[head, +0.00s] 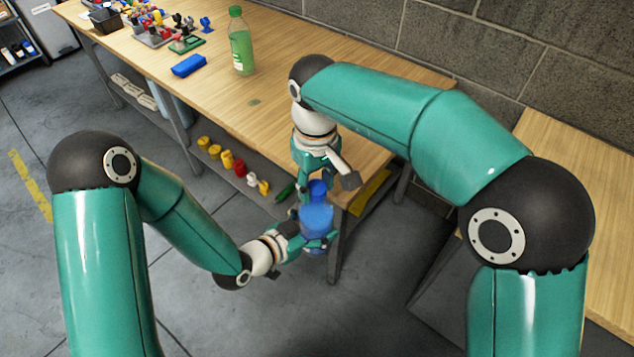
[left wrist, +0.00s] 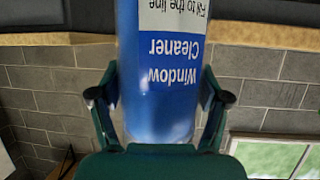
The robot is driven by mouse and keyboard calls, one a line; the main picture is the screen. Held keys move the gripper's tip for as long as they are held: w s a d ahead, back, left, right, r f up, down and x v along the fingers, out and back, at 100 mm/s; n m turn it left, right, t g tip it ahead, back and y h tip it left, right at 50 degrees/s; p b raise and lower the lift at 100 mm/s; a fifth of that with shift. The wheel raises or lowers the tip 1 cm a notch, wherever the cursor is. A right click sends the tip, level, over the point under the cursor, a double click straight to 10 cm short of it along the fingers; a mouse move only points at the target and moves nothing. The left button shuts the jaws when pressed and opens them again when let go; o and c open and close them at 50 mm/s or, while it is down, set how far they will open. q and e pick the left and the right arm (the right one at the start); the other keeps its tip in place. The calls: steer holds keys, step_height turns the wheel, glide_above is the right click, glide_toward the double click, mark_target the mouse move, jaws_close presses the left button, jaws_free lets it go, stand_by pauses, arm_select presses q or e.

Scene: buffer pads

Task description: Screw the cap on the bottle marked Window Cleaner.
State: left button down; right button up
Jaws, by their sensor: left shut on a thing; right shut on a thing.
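The blue bottle (head: 316,218) is held upright in the air in front of the workbench corner. In the left wrist view its label (left wrist: 175,50) reads "Window Cleaner" upside down. My left gripper (head: 312,234) is shut around the bottle's body, and its two fingers flank the bottle in the left wrist view (left wrist: 160,95). My right gripper (head: 318,187) points down from above and is shut on the blue cap (head: 317,189) at the bottle's top. The cap is in line with the bottle. Whether it is seated on the neck cannot be told.
The wooden workbench (head: 290,70) carries a green bottle (head: 240,42), a blue case (head: 188,66) and small coloured parts in trays. A shelf below holds several coloured pieces (head: 227,158). A block wall (head: 450,45) stands behind. The second bench (head: 570,160) is at right.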

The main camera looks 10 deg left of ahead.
steer(key=m, duration=0.6)
steer(key=shift+m, duration=0.4)
steer(key=m, duration=0.6)
steer(key=o, duration=1.4)
steer(key=shift+c, duration=0.2)
steer(key=shift+r, duration=0.1)
step_height(320, 180, up, 12)
steer(key=shift+f, duration=0.2)
